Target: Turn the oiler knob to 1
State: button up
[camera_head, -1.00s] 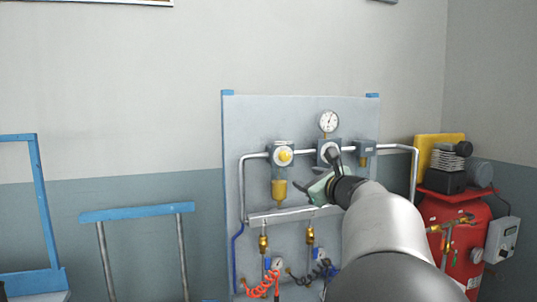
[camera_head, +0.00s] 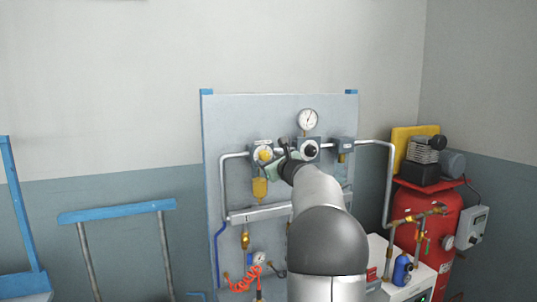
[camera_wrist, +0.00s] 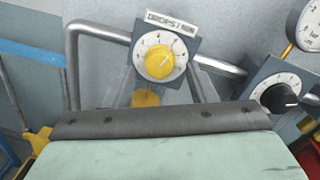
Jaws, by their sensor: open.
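The oiler's yellow knob (camera_head: 264,155) sits on a white dial on a grey block, at the left of the pipe run on the panel. In the wrist view the yellow knob (camera_wrist: 160,62) is near the top middle, under a "DROPS/MIN" label (camera_wrist: 170,22). The dial's numbers and the knob's setting are too small to read surely. The yellow oiler bowl (camera_head: 260,188) hangs below it. My gripper (camera_head: 272,163) is open and close to the oiler, at its lower right in the head view. I cannot tell whether it touches the knob.
A regulator with a black knob (camera_wrist: 278,98) stands right of the oiler, with a round gauge (camera_head: 308,119) above. Metal pipe (camera_head: 388,185) runs along the panel (camera_head: 235,115). A red compressor tank (camera_head: 430,215) stands at the right, a blue-topped rail (camera_head: 117,211) at the left.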

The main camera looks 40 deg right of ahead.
jog(key=shift+w+d, duration=0.15)
jog(key=shift+w, duration=0.55)
jog(key=c, duration=1)
jog(key=shift+o, duration=0.2)
